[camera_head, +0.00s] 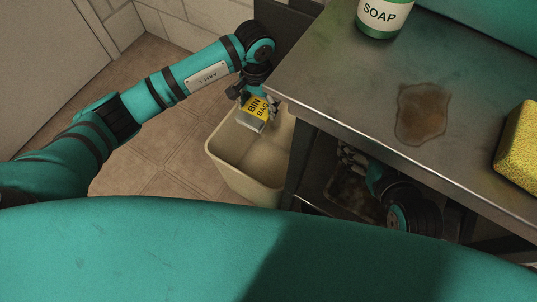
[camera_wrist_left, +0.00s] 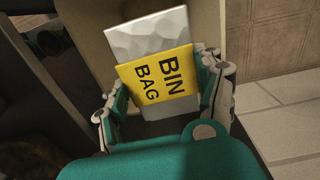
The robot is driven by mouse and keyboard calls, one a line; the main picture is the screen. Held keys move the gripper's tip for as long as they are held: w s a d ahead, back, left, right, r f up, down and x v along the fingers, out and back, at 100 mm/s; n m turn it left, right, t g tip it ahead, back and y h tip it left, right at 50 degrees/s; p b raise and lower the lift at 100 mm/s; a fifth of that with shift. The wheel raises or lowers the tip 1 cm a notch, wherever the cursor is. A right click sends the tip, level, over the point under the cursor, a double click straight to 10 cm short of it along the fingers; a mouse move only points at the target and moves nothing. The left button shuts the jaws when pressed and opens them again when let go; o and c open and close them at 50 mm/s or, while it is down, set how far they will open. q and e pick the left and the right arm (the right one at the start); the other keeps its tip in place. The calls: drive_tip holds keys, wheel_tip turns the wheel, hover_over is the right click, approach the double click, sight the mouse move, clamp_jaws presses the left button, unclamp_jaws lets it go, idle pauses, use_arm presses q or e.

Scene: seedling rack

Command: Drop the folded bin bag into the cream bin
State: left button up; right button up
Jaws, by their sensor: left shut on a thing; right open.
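The folded bin bag (camera_head: 256,111) is a grey-white packet with a yellow band reading BIN BAG. My left gripper (camera_head: 258,99) is shut on it and holds it over the mouth of the cream bin (camera_head: 221,159). In the left wrist view the bag (camera_wrist_left: 155,72) sits between both fingers of the left gripper (camera_wrist_left: 164,92), with the bin's cream wall (camera_wrist_left: 208,22) behind it. The bin stands on the floor beside the table and looks empty where I see inside. My right gripper (camera_head: 349,157) is open, low under the table top and partly in shadow.
A metal table (camera_head: 340,75) stands right of the bin, its edge close to the left gripper. On it are a green soap bottle (camera_head: 382,15), a brown spill (camera_head: 423,113) and a yellow sponge (camera_head: 520,142). Tiled floor (camera_head: 172,178) left of the bin is clear.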

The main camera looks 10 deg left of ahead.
use_arm(q)
drive_tip(key=shift+w, duration=0.25)
use_arm(e)
drive_tip(key=shift+w+r, duration=0.1)
drive_tip(key=shift+w, duration=0.2)
use_arm(q)
drive_tip(key=shift+f, duration=0.1)
use_arm(e)
drive_tip(key=shift+w+a+r, duration=0.1)
drive_tip(key=shift+w+r, duration=0.05)
drive_tip(key=shift+r, duration=0.05)
use_arm(q)
drive_tip(key=shift+s+f+b, duration=0.15)
drive_tip(key=shift+f+b, duration=1.5)
drive_tip(key=shift+f, duration=1.1)
use_arm(e)
wheel_tip(320, 180, up, 13)
drive_tip(key=w+a+t+y, duration=0.2)
drive_tip(key=t, duration=0.6)
drive_tip(key=shift+w+a+f+t+y, duration=0.15)
drive_tip(key=shift+w+a+t+y, duration=0.15)
drive_tip(key=shift+w+a+y, duration=0.1)
use_arm(q)
drive_tip(key=o, duration=1)
use_arm(e)
drive_tip(key=shift+d, duration=0.1)
use_arm(q)
drive_tip(key=shift+r, duration=0.1)
wheel_tip(320, 180, up, 12)
drive_tip(key=shift+f, duration=0.1)
